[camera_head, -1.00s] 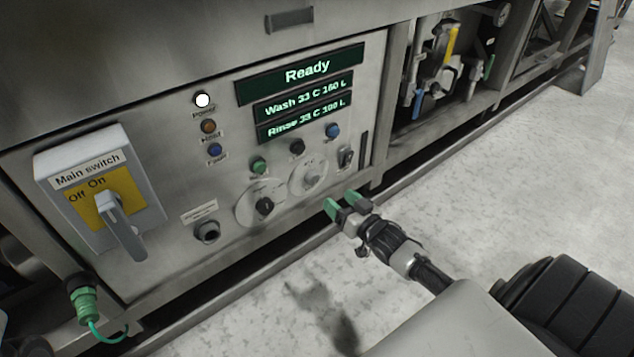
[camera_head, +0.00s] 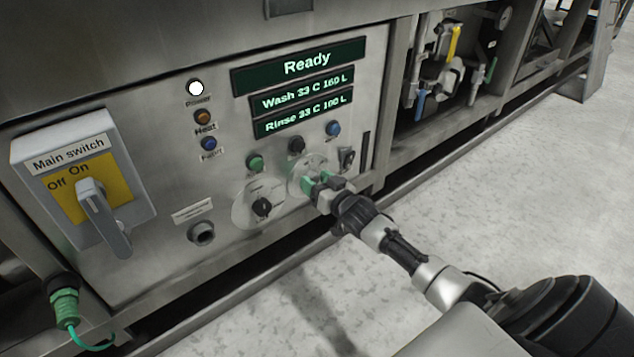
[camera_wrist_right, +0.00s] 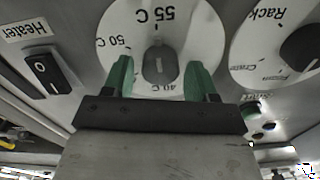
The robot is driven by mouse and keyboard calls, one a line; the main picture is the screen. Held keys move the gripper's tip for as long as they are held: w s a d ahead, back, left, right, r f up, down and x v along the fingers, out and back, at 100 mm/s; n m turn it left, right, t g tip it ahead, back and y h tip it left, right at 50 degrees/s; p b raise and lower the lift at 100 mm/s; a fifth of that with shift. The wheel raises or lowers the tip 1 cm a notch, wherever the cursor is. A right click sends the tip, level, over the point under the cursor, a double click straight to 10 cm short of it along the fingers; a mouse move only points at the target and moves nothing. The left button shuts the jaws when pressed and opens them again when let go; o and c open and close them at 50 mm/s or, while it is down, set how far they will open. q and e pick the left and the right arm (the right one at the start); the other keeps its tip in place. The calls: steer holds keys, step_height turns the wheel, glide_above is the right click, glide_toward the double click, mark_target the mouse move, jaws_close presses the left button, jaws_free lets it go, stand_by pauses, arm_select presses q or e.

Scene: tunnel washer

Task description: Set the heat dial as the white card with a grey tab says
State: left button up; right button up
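The heat dial (camera_head: 300,165) is a round pale plate low on the control panel, largely covered by my right gripper (camera_head: 316,181) in the head view. The right wrist view shows its face (camera_wrist_right: 190,25) with 40 C, 50 C and 55 C marks and a grey knob (camera_wrist_right: 160,66). The knob bears a short white line; I cannot tell which mark it indicates. My right gripper's green fingers (camera_wrist_right: 160,80) are open, one on each side of the knob, with gaps visible. The white card with a grey tab is not in view. My left gripper is not in view.
The Heater switch (camera_wrist_right: 47,72) and the Rack dial (camera_wrist_right: 270,45) flank the heat dial. The display (camera_head: 305,63) reads Ready, Wash 33 C 160 L, Rinse 33 C 100 L. The main switch (camera_head: 75,180) sticks out at left. Floor (camera_head: 480,220) at right is clear.

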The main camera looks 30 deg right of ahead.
steer(key=c, duration=0.7)
